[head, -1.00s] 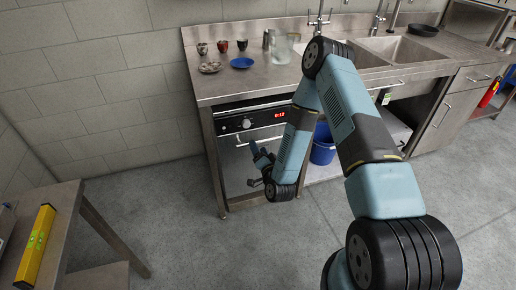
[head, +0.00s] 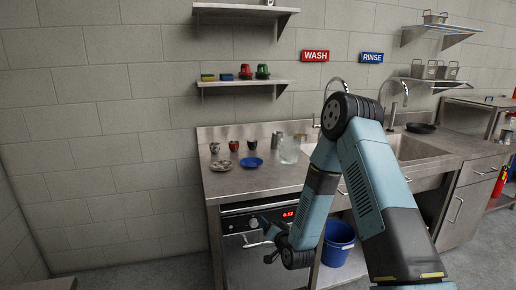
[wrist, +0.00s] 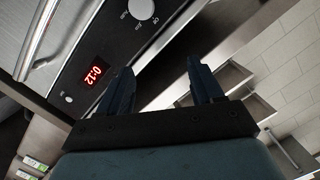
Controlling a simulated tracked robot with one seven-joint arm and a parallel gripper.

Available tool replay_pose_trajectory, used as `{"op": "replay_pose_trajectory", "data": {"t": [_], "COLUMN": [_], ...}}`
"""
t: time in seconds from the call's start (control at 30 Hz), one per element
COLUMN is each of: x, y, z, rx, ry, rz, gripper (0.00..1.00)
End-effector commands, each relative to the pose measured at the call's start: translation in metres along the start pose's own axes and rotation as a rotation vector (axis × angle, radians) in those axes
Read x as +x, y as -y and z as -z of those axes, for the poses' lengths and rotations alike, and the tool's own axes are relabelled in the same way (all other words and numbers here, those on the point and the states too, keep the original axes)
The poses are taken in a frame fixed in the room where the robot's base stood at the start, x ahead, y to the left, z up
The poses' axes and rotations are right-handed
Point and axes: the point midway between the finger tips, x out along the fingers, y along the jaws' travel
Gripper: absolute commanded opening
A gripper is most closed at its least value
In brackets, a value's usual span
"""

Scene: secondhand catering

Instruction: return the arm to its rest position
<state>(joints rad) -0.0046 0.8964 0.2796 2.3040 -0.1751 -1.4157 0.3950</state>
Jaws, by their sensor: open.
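My arm reaches down in front of the steel counter in the head view, folded at its elbow. My gripper (head: 267,229) is in front of the dishwasher (head: 239,221) under the counter, near its control panel. In the wrist view, my gripper (wrist: 160,88) shows two dark fingers spread apart with nothing between them. The dishwasher panel (wrist: 93,62) is close to the fingers there, with a red display reading 0:12 and a round knob. In the head view I cannot tell whether the fingers touch the dishwasher.
The steel counter (head: 225,184) carries several cups, a blue plate (head: 251,162), a patterned plate (head: 221,165) and a clear jug (head: 289,150). A blue bucket (head: 338,244) stands under the sink. Wall shelves (head: 243,82) hang above. A table corner (head: 52,284) shows at lower left.

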Motion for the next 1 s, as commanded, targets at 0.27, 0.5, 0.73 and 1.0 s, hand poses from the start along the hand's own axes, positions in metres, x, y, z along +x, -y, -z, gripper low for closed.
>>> {"op": "replay_pose_trajectory", "data": {"t": [0.27, 0.5, 0.73, 1.0], "x": [-0.006, -0.026, -0.056, -0.106], "y": [0.018, 0.030, 0.043, 0.058], "z": [0.061, 0.110, 0.155, 0.201], "rx": [-0.129, -0.223, -0.297, -0.358], "ry": [0.096, 0.176, 0.249, 0.332], "rz": [-0.069, -0.146, -0.225, -0.321], "gripper": [0.66, 0.66, 0.66, 0.66]}}
